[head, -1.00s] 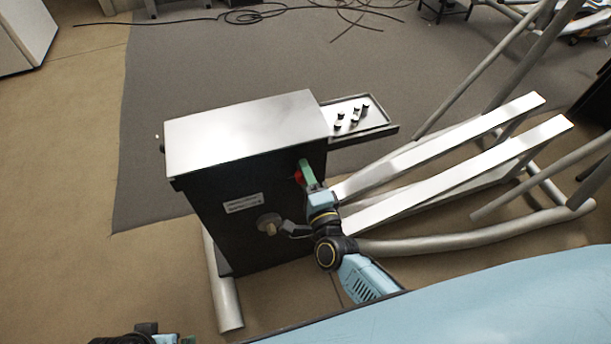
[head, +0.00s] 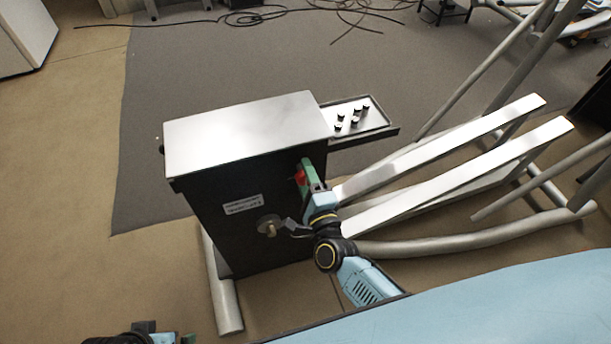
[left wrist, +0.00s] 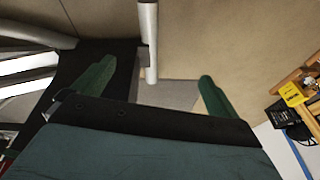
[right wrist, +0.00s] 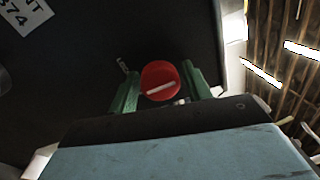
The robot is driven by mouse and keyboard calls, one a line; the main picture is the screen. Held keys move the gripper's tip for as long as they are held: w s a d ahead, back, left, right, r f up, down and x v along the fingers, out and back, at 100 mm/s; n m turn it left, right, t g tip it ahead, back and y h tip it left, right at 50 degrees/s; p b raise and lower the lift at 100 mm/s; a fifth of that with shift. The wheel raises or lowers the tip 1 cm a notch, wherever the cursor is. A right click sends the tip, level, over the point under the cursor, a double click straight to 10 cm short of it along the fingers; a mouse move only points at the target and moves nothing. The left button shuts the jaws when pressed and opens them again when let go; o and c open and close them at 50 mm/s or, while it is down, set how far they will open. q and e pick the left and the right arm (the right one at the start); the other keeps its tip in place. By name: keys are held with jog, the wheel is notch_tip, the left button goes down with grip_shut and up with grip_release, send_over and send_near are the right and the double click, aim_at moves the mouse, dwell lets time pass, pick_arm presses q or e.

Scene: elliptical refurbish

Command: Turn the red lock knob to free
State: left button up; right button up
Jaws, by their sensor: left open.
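The red lock knob (head: 299,178) is on the near face of the black machine housing (head: 205,215), near its right edge. In the right wrist view the round knob (right wrist: 160,78) shows a white line that slopes slightly up to the right.
A metal shaft hub (head: 269,226) sticks out of the housing below a white label (head: 243,204). A tray (head: 385,131) with several small dark parts is behind the housing. Pale pedal rails (head: 450,170) and grey tubes run to the right. The floor at left is clear.

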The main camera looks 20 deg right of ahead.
pick_arm(q)
jog(key=shift+f, duration=0.1)
pick_arm(e)
jog(key=shift+o, duration=0.8)
pick_arm(q)
jog(key=a+f, duration=0.1)
jog(key=f+p, duration=0.1)
jog(key=f, duration=0.1)
jog(key=a+f+p, duration=0.1)
jog(key=f, duration=0.1)
jog(key=shift+s+a+f, duration=0.1)
jog(key=shift+s+a, duration=0.2)
jog(key=shift+s, duration=0.05)
pick_arm(e)
jog(key=s+f, duration=0.1)
jog(key=s, duration=1.2)
jog(key=shift+s+d, duration=0.2)
jog(key=shift+d, duration=0.05)
